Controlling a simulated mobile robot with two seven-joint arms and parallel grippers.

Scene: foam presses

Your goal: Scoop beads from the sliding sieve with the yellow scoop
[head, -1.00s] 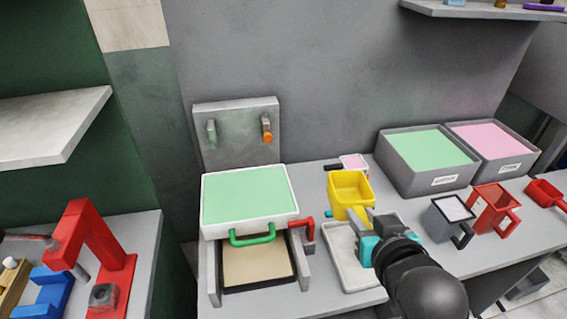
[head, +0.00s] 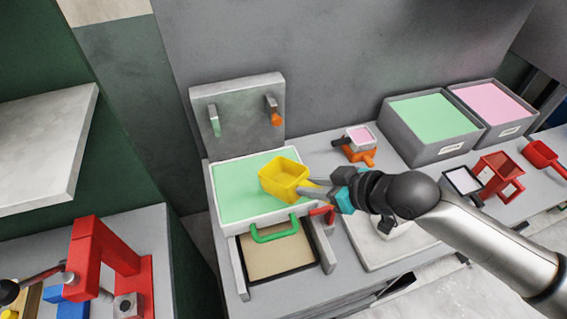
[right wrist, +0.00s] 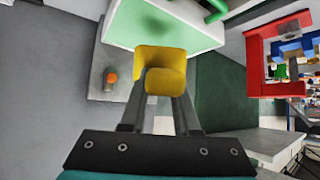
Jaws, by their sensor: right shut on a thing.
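The yellow scoop (head: 283,180) is held above the sliding sieve, over the right part of its green beads (head: 238,192). No beads show in the part of the scoop's inside that I can see. The sieve (head: 235,228) is a white-rimmed tray with a green handle (head: 274,234) at its front. My right gripper (head: 320,192) is shut on the scoop's handle, to the right of the cup. The right wrist view also shows the scoop (right wrist: 160,62) between the fingers (right wrist: 157,98), with the green beads beyond it. My left gripper is not in view.
A tan-floored drawer (head: 275,258) lies below the sieve, with a red lever (head: 323,214) beside it. A wall block (head: 238,113) with two pegs stands behind. Grey bins of green (head: 433,116) and pink beads (head: 495,103) stand at right. A red press (head: 110,255) is at lower left.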

